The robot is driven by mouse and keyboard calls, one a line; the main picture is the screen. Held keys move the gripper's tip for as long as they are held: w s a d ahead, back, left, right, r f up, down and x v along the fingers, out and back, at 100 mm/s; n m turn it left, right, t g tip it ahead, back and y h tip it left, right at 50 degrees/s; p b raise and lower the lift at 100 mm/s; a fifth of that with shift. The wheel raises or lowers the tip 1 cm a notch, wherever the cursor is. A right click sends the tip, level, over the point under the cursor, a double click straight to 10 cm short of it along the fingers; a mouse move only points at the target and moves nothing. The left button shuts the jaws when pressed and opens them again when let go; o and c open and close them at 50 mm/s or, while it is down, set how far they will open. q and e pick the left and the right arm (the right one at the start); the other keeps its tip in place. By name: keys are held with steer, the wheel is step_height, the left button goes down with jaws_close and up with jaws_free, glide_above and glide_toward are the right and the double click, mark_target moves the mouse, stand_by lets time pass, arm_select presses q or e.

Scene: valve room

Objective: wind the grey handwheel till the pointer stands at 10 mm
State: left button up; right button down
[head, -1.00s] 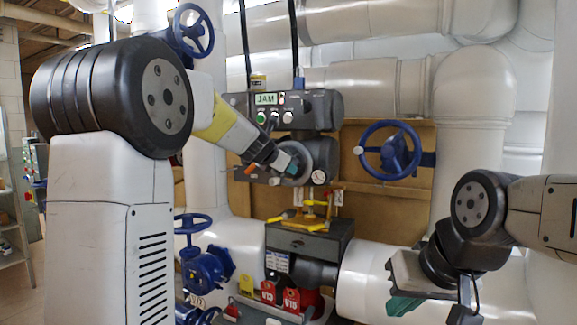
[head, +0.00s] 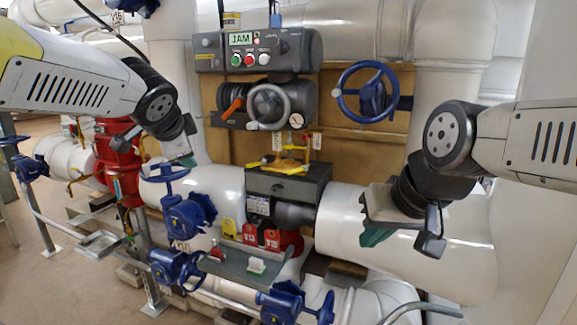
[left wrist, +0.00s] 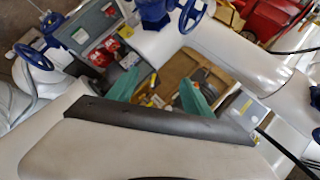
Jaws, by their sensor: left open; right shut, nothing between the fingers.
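The grey handwheel (head: 268,88) is on the front of the dark actuator (head: 306,48), in the middle of the head view. Nothing covers it and no gripper touches it. I cannot make out the pointer or its millimetre scale. My left gripper (head: 187,161) is to the left of and below the wheel, apart from it; its fingers show small there. In the left wrist view its two teal fingers (left wrist: 160,92) stand apart with nothing held. My right gripper (head: 374,237) is shut and empty, low on the right, in front of the white pipe.
The actuator's panel shows JAM (head: 241,39) above several buttons. An orange lever (head: 232,107) is just left of the wheel. A blue handwheel (head: 341,92) is to the right. A yellow fitting (head: 288,166) is below. A grey tray (head: 229,265) with tags is lower down.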

arm_select(q)
steer(key=s+d+f+n+g+h, duration=0.2)
steer(key=s+d+f+n, duration=0.2)
steer(key=s, duration=0.5)
steer(key=s+d+f+n+g+h, duration=0.2)
steer(key=s+d+f+n, duration=0.3)
steer(key=s+n, duration=0.3)
steer(key=shift+s+f+g, duration=0.3)
steer(key=shift+s+f, duration=0.4)
steer(key=shift+s, duration=0.1)
steer(key=shift+d, duration=0.1)
